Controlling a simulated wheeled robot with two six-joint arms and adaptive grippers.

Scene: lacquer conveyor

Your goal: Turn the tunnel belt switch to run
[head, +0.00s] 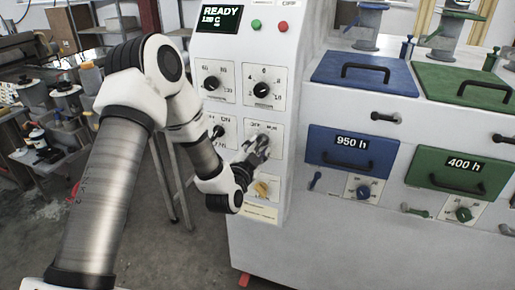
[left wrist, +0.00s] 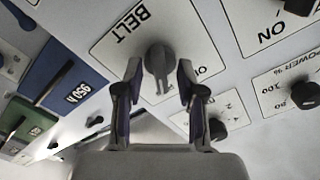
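The tunnel belt switch (left wrist: 160,58) is a dark grey knob on a white plate marked BELT in the left wrist view, where the picture is turned upside down. My left gripper (left wrist: 158,72) is open, with one finger on each side of the knob and a visible gap on both sides. In the head view my left gripper (head: 258,148) is at the panel, in front of the belt plate (head: 273,128), and hides most of the knob. The plate's lettering is partly covered. My right gripper is in neither view.
A display (head: 220,19) reads READY. Blue (head: 350,150) and green (head: 462,173) drawers are to the right.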

